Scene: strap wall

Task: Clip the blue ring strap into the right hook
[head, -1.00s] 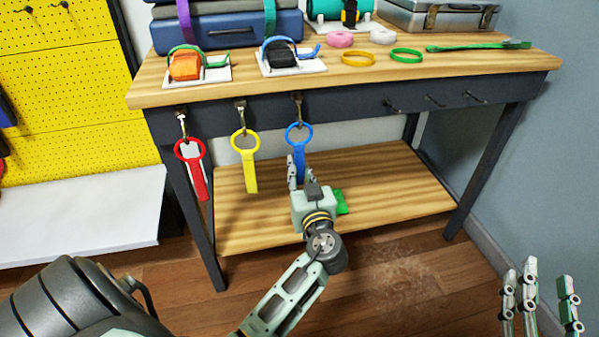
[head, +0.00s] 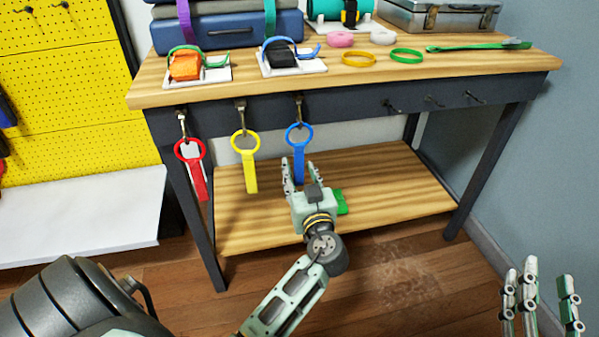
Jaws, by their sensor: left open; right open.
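The blue ring strap (head: 299,143) hangs from a clip under the front edge of the workbench, its tail pointing down. The right hook (head: 475,97) is the rightmost of three small dark hooks on the bench's front rail; nothing hangs on it. My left gripper (head: 299,172) is open just below and around the height of the blue strap's tail, fingers pointing up. Whether it touches the tail cannot be told. My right gripper (head: 540,285) is open and empty at the lower right, away from the bench.
A red strap (head: 192,165) and a yellow strap (head: 246,160) hang left of the blue one. The other hooks (head: 390,106) (head: 434,101) are bare. A green item (head: 342,203) lies on the lower shelf (head: 400,190). Rings, buckles and cases crowd the benchtop (head: 330,75).

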